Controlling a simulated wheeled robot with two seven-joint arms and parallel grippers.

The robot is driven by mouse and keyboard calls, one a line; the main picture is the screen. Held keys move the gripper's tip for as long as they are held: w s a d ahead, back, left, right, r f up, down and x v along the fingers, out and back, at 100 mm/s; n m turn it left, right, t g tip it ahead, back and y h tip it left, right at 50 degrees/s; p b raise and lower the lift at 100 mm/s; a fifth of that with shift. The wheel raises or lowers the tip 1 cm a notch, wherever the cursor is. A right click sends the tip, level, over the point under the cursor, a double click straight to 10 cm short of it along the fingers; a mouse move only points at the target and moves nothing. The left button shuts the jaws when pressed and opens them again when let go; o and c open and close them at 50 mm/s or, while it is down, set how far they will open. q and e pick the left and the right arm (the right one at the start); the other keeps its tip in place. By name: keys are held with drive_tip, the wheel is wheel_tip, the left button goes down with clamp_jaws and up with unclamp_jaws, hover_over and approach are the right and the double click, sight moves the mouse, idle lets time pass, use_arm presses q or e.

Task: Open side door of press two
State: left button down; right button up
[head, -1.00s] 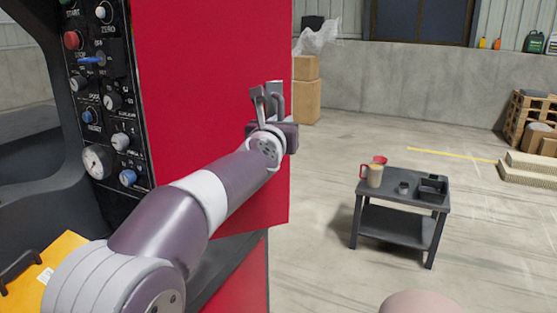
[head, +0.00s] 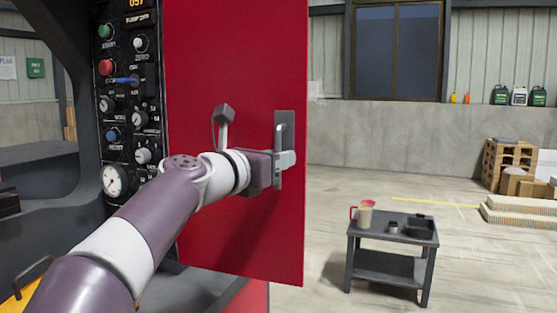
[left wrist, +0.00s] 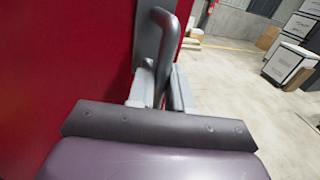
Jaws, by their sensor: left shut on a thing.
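The red side door (head: 235,60) of the press fills the middle of the head view, and its right edge stands out against the open floor. A grey metal handle (head: 285,122) is mounted near that edge; it also shows in the left wrist view (left wrist: 165,40), rising between the fingers. My left gripper (head: 284,160) is shut on the handle, and its fingers (left wrist: 160,90) lie on both sides of the bar in the left wrist view. My right gripper is not seen.
The control panel (head: 128,45) with knobs and a gauge (head: 115,180) is left of the door. A pallet with boxes (head: 510,160) is farther back. Floor between is clear.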

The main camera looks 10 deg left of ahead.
use_arm(q)
drive_tip(key=shift+s+a+r, duration=0.1)
drive_tip(key=shift+s+a, duration=0.05)
drive_tip(key=shift+s, duration=0.35)
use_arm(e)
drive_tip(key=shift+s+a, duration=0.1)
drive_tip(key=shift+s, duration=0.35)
use_arm(q)
drive_tip(key=c, duration=1.2)
unclamp_jaws()
drive_tip(key=shift+c, duration=0.2)
drive_tip(key=v, duration=1.2)
drive_tip(key=shift+s, duration=0.35)
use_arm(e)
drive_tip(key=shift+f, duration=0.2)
use_arm(q)
drive_tip(key=shift+a, duration=0.1)
